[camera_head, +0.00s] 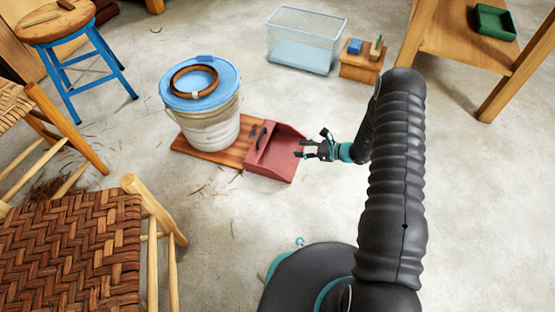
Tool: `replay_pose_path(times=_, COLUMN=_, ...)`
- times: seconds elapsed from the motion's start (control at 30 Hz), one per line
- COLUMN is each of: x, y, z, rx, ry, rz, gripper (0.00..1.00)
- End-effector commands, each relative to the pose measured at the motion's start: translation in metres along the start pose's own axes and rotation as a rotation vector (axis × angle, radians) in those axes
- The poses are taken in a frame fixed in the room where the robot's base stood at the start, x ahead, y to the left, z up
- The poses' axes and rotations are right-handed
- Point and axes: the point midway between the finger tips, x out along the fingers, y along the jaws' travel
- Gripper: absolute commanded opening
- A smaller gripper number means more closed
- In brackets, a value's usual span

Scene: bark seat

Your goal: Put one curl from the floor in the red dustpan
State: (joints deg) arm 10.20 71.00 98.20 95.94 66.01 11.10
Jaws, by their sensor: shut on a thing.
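The red dustpan (270,165) lies on the floor near the middle, its front edge toward the lower right. A dark curved handle shows at its left side. My gripper (299,150) is at the right side of the dustpan, with its fingers pointing left over the pan's right edge. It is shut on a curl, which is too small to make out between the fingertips. Thin brown curls (197,190) lie scattered on the floor left of the dustpan, with more near the woven chair.
A white bucket (212,130) with a blue lid and a brown ring stands on a wooden board (190,150) beside the dustpan. A clear bin (300,55) and small wooden box (360,68) stand behind. The woven chair (70,250) is left.

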Motion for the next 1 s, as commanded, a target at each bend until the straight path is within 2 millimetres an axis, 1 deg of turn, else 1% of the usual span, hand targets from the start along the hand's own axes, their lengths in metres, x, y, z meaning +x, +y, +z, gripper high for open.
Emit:
replay_pose_path(times=0.03, x=0.014, y=0.003, z=-0.003, rx=-0.001, ry=0.000, rz=0.004, gripper=0.39)
replay_pose_path(times=0.2, x=0.053, y=0.006, z=-0.009, rx=-0.001, ry=0.000, rz=0.004, gripper=0.39)
replay_pose_path(times=0.3, x=0.075, y=0.008, z=-0.012, rx=-0.002, ry=0.000, rz=0.004, gripper=0.39)
replay_pose_path(times=0.43, x=0.098, y=0.009, z=-0.015, rx=-0.003, ry=0.000, rz=0.003, gripper=0.39)
replay_pose_path(times=0.53, x=0.107, y=0.010, z=-0.016, rx=-0.001, ry=0.000, rz=0.001, gripper=0.39)
replay_pose_path(times=0.67, x=0.112, y=0.010, z=-0.018, rx=-0.001, ry=0.000, rz=0.000, gripper=0.39)
replay_pose_path(times=0.77, x=0.116, y=0.010, z=-0.026, rx=0.000, ry=0.000, rz=0.000, gripper=0.39)
replay_pose_path(times=0.93, x=0.125, y=0.011, z=-0.049, rx=0.001, ry=0.001, rz=0.001, gripper=0.39)
replay_pose_path(times=1.0, x=0.127, y=0.010, z=-0.053, rx=0.000, ry=0.000, rz=0.000, gripper=0.39)
